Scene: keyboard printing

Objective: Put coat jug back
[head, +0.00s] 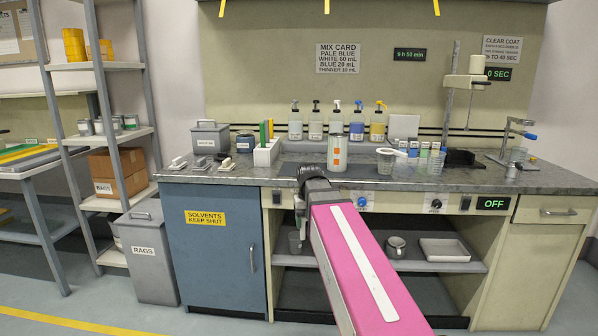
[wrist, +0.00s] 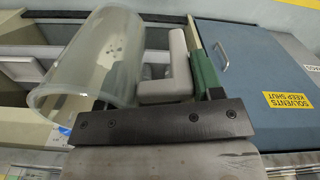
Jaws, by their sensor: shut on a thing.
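A clear, see-through jug (wrist: 85,62) fills the left of the wrist view, lying sideways in that picture. My gripper (wrist: 172,85) is shut on it at its side, by a pale grey L-shaped piece that looks like its handle. In the head view, my gripper (head: 300,222) is in front of the bench, below the worktop edge and beside the blue cabinet. The jug shows there only as a small, dim, see-through shape (head: 294,241), partly hidden by my gripper. Whether it holds any liquid cannot be told.
The grey worktop (head: 230,176) above bears several pump bottles (head: 335,118), a white-and-orange bottle (head: 337,153), a clear beaker (head: 386,161) and a stand (head: 467,80). The open lower shelf (head: 360,265) holds a metal cup (head: 396,246) and a white tray (head: 444,250). The blue cabinet (head: 212,270) is shut.

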